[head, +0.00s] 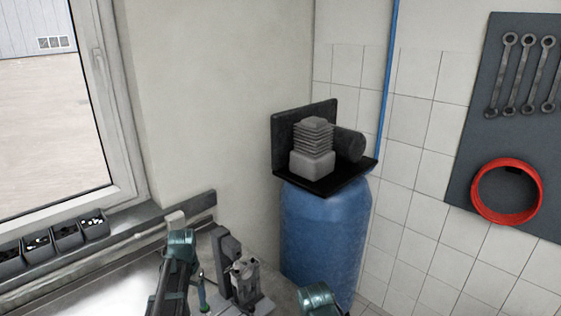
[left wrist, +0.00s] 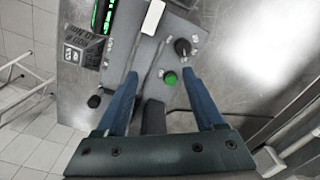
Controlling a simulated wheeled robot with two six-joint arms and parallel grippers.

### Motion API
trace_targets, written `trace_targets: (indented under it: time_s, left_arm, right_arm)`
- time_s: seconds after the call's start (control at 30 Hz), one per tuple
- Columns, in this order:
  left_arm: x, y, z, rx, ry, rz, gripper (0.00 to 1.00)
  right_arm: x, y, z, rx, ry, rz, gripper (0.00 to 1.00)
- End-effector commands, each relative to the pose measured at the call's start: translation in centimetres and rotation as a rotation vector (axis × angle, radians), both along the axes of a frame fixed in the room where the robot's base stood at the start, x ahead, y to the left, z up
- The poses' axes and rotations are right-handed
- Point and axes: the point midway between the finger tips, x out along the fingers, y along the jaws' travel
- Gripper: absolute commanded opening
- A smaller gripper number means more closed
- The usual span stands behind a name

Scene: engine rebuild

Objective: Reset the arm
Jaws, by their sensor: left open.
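My left gripper (left wrist: 162,78) is open in the left wrist view, with its two blue fingers apart and nothing between them but the panel behind. That grey control panel (left wrist: 142,52) has a green button (left wrist: 170,78), a black knob (left wrist: 182,47) and a green-lit display (left wrist: 104,16). The green button shows between the fingertips; I cannot tell the distance to it. In the head view my left arm rises at the bottom, left of a grey bench device (head: 243,275). A teal part of mine shows at the bottom edge; my right gripper's fingers are not seen.
A blue compressor tank (head: 322,235) with a grey motor head (head: 312,150) stands in the corner. Small parts bins (head: 66,236) line the window sill at left. A dark wall board (head: 472,150) holds several wrenches and a red hose coil (head: 482,205).

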Motion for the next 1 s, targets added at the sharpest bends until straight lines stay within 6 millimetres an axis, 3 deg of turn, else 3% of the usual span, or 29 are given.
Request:
trace_targets:
  time_s: [0.03, 0.2, 0.4, 0.5, 0.63, 1.0]
  left_arm:
    - [-1.4, -3.5, -1.6, 0.004, 0.005, -0.024, 0.7]
    - [-5.9, -13.4, -4.5, 0.027, 0.02, -0.071, 0.7]
    - [-11.6, -21.1, -7.0, 0.055, 0.029, -0.111, 0.7]
    - [-13.7, -23.3, -7.8, 0.067, 0.029, -0.124, 0.7]
    - [-15.3, -24.7, -8.2, 0.075, 0.028, -0.131, 0.7]
    - [-15.7, -25.2, -8.2, 0.078, 0.029, -0.132, 0.7]
  right_arm:
    - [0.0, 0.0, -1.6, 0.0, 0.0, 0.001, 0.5]
    - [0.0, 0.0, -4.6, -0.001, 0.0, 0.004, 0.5]
    - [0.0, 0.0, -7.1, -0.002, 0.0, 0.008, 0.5]
    - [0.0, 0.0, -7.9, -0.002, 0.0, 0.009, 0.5]
    - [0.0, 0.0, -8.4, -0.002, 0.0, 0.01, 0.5]
    - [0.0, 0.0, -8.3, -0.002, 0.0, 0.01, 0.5]
